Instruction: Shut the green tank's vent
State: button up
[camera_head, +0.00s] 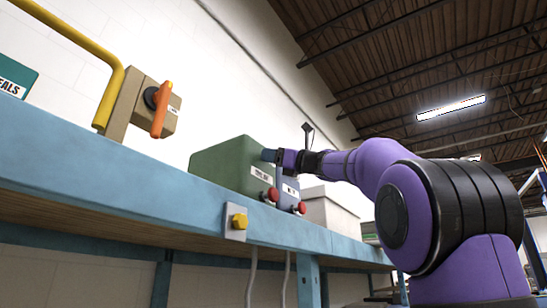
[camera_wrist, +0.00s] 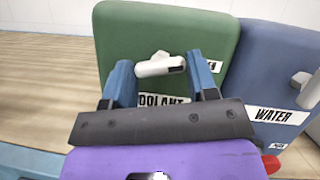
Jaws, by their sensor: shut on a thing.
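The green tank (camera_head: 225,162) stands on the blue bench; its front label shows part of the word coolant, and it fills the middle of the wrist view (camera_wrist: 150,30). A short white lever (camera_wrist: 153,68) sticks out of its front, lying nearly level with its right end slightly higher. My gripper (camera_wrist: 163,78) has one blue finger on each side of this lever and is shut on it. In the head view my gripper (camera_head: 270,156) is at the green tank's front, and the lever is hidden there.
A blue tank (camera_wrist: 270,60) labelled water, with its own pale lever (camera_wrist: 302,80), stands close on the right. A yellow button (camera_head: 240,222) is on the bench edge (camera_head: 120,195).

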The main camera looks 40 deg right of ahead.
jog(key=n+g+y, duration=0.1)
jog(key=n, duration=0.1)
jog(key=n+g+y, duration=0.1)
jog(key=n, duration=0.2)
jog(key=shift+d, duration=0.1)
jog(key=shift+w+d+r+n+g, duration=0.1)
jog(key=shift+n+g, duration=0.75)
jog(key=shift+n, duration=1.3)
jog(key=shift+s+r+n+g, duration=0.1)
jog(key=shift+n+g, duration=0.7)
jog(key=shift+n, duration=1.3)
jog(key=shift+w+d+r+n+g, duration=0.1)
jog(key=shift+n+g, duration=0.75)
jog(key=shift+n, duration=1.3)
jog(key=o, duration=0.9)
jog(key=v, duration=1)
jog(key=shift+s+d+f, duration=0.1)
jog(key=shift+s+d, duration=0.15)
jog(key=shift+s, duration=0.05)
